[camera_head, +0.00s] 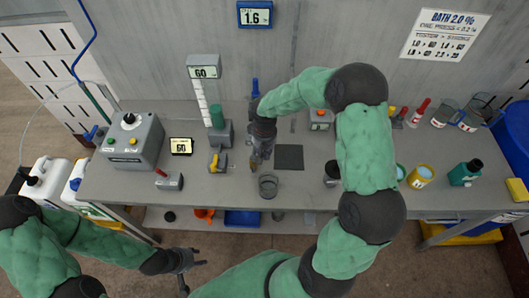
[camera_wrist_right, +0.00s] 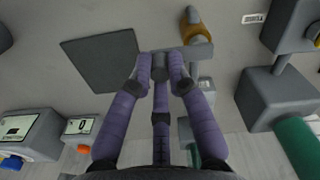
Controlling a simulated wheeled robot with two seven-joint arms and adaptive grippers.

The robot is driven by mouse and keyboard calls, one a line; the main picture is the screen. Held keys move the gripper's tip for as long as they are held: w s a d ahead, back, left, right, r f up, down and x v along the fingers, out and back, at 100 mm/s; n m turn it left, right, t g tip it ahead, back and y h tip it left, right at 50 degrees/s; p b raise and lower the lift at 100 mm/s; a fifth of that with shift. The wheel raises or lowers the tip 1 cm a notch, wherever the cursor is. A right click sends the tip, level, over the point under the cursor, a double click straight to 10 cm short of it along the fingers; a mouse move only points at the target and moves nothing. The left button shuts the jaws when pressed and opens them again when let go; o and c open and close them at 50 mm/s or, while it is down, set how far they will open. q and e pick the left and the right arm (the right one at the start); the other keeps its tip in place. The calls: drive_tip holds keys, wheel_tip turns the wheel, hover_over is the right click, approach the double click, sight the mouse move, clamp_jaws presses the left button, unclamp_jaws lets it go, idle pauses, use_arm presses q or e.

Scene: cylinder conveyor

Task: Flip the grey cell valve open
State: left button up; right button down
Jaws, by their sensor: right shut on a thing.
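My right gripper (camera_head: 258,160) is at the small fixture between the green column and the dark square pad. In the right wrist view my right gripper (camera_wrist_right: 160,66) is shut on a small grey handle (camera_wrist_right: 160,72). A grey bar (camera_wrist_right: 198,52) and a brass-coloured cylinder (camera_wrist_right: 190,24) lie beside the fingertips. A grey block (camera_wrist_right: 204,88) shows partly behind them; the fingers hide the rest, so I cannot tell how far the valve is turned. My left gripper (camera_head: 192,271) is open and empty, in front of the bench at lower left.
The dark pad (camera_head: 289,157) is bare.

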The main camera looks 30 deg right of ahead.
sight(264, 153)
drive_tip(key=c, duration=1.2)
unclamp_jaws()
drive_tip(key=shift+r, duration=0.1)
wheel_tip(264, 153, up, 12)
drive_tip(key=shift+f, duration=0.1)
